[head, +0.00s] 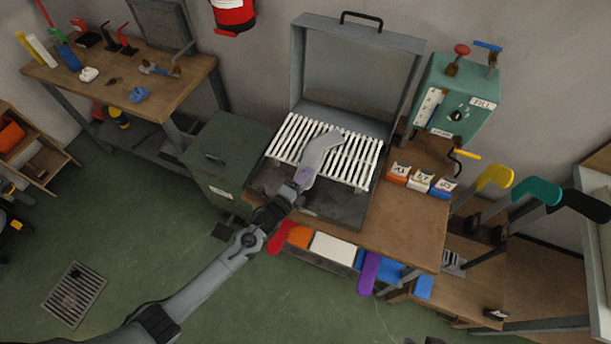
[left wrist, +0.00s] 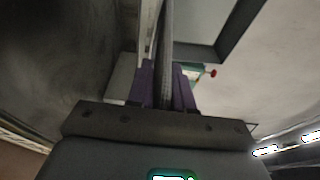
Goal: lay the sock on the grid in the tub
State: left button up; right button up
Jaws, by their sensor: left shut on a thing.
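A flat, light grey sock (head: 322,150) extends over the white slatted grid (head: 283,135) in the open tub (head: 327,212). My left gripper (head: 303,178) is shut on the sock's near end, above the grid's front edge. Whether the sock touches the bars cannot be told. In the left wrist view the purple fingers of my left gripper (left wrist: 166,90) close on the sock (left wrist: 165,45), seen edge-on as a thin grey strip. My right gripper is not in view.
The tub's raised lid (head: 357,65) stands behind the grid. A teal control box (head: 456,95) and small labelled blocks (head: 421,179) are to the right. A green bin (head: 215,150) stands left. Coloured sock shapes (head: 495,178) stand on the far right.

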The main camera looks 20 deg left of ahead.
pick_arm(q)
jog(key=o, duration=1.1)
jog(key=shift+o, duration=0.2)
jog(key=shift+f+b, duration=0.4)
jog(key=shift+f, duration=0.2)
dwell(0.5)
